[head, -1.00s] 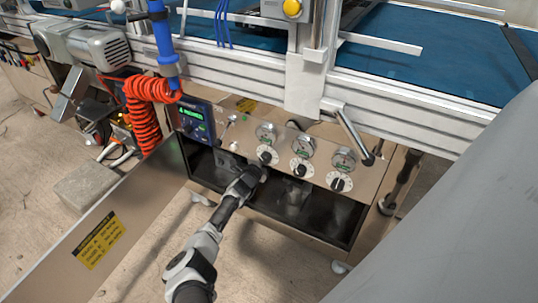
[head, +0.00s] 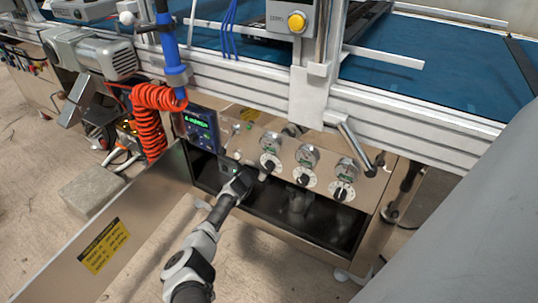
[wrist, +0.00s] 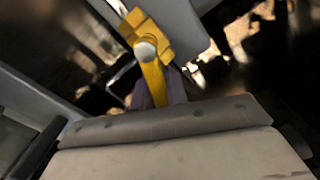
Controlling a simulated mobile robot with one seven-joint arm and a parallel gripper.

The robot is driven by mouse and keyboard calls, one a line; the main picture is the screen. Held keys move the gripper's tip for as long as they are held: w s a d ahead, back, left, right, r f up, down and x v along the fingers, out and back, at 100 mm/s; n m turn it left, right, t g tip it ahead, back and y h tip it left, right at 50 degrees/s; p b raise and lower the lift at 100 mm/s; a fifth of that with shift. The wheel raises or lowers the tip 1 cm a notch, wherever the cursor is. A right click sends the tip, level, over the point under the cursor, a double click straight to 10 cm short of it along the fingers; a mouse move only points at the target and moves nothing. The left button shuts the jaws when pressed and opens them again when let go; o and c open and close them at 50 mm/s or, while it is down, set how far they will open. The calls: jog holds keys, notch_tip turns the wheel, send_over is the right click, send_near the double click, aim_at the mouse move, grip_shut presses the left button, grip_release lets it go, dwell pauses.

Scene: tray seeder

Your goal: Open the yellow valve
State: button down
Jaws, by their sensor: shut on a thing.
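The yellow valve (wrist: 151,40) shows in the wrist view, with a blocky yellow body, a pale round cap and a yellow lever (wrist: 154,84) running down from it. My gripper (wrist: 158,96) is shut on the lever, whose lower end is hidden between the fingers. In the head view my gripper (head: 244,181) is at the lower left of the control panel (head: 318,168), at the upper edge of the dark open compartment. The valve cannot be made out there, as my gripper covers that spot.
Several gauges and dials, such as the left dial (head: 270,163), sit right of my gripper. A lit display (head: 201,127) and a coiled orange hose (head: 150,122) are to its left. An open panel door (head: 150,208) with a yellow label stands left of my arm.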

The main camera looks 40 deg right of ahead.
jog(key=n, duration=0.1)
jog(key=w+n, duration=0.1)
jog(key=n, duration=0.3)
jog(key=shift+w+a+r, duration=0.2)
jog(key=shift+w+a, duration=0.2)
dwell(0.4)
jog(key=c, duration=1.4)
grip_release()
jog(key=p+v, duration=0.6)
jog(key=v, duration=0.8)
